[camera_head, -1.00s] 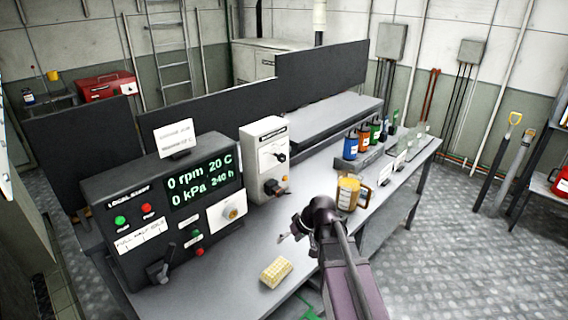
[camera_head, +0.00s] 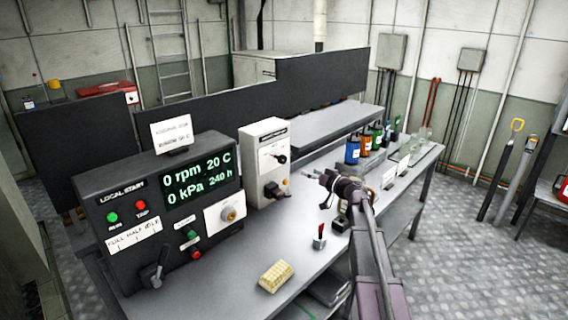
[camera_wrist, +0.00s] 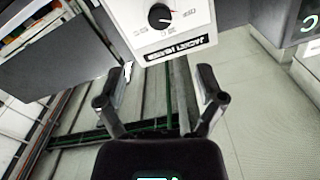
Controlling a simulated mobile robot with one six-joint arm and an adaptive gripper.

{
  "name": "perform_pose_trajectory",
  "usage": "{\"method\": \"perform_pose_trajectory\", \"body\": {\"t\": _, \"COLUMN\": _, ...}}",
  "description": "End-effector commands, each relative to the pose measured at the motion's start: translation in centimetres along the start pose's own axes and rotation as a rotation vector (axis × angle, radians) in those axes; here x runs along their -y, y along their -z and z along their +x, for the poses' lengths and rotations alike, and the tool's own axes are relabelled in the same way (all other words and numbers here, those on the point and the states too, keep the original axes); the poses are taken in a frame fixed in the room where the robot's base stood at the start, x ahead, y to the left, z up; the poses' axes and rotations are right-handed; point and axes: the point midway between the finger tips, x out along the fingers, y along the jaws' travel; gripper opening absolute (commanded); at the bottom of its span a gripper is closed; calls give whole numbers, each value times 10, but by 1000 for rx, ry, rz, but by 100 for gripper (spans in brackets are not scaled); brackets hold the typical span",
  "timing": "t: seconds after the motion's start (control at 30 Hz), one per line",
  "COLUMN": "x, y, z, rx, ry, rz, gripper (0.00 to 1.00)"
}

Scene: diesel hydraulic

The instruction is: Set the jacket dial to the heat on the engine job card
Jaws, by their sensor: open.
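The jacket dial is a black knob (camera_head: 281,158) on the front of a white box (camera_head: 254,178) standing on the bench. In the wrist view the dial (camera_wrist: 160,16) is at the top, upside down, with a pale pointer mark and a scale around it. A white card (camera_head: 172,135) stands on the dark console; I take it for the job card, and its small print is too blurred to read surely. My gripper (camera_head: 322,186) is open and empty, to the right of the white box and apart from it. Its open fingers (camera_wrist: 165,80) show below the box in the wrist view.
The dark console (camera_head: 157,200) at left carries a lit display, buttons, a lever and another knob (camera_head: 228,213). A yellow block (camera_head: 275,276) and a small red-topped item (camera_head: 319,236) are on the bench. Several colored bottles (camera_head: 365,143) stand behind my arm.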

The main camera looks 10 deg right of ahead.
Motion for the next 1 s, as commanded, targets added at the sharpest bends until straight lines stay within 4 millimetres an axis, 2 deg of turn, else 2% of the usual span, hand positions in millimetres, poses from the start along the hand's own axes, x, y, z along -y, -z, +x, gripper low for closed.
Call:
{"method": "perform_pose_trajectory", "body": {"t": 0.37, "x": -1, "y": 1, "z": 0, "rx": -3, "ry": -1, "rz": 0, "gripper": 87}}
{"method": "perform_pose_trajectory", "body": {"t": 0.57, "x": -2, "y": 1, "z": 8, "rx": -2, "ry": -1, "rz": 0, "gripper": 87}}
{"method": "perform_pose_trajectory", "body": {"t": 0.77, "x": -2, "y": 1, "z": 27, "rx": -2, "ry": 0, "rz": 0, "gripper": 87}}
{"method": "perform_pose_trajectory", "body": {"t": 1.0, "x": -3, "y": 2, "z": 63, "rx": -2, "ry": 0, "rz": 0, "gripper": 87}}
